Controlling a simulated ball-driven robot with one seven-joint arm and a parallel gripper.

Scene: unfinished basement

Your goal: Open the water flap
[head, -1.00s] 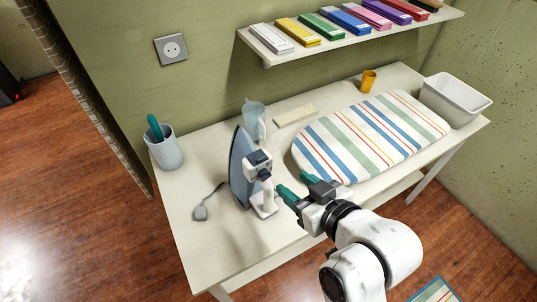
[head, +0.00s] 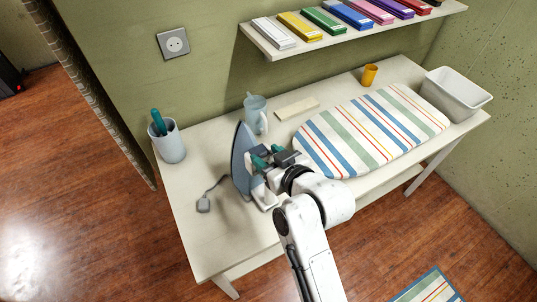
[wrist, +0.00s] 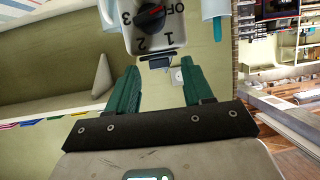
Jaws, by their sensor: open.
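The iron (head: 239,168) stands upright on its heel on the table, its blue-grey soleplate facing left. In the wrist view the iron's white body (wrist: 158,38) hangs at the top, with a dial marked OFF, 1, 2 and 3. A small dark blue flap (wrist: 158,61) sticks out from that body's lower edge, apparently the water flap. It shows between the fingertips, and I cannot tell whether they touch it. My gripper (head: 267,156) is open, with teal fingers at the iron's upper part, and it hides some of the iron. In the wrist view my gripper (wrist: 160,68) holds nothing.
A striped ironing board (head: 370,128) lies right of the iron on the table (head: 218,243). A measuring jug (head: 255,113) stands behind the iron, a grey pot (head: 169,145) at the left. A shelf (head: 350,33) hangs above.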

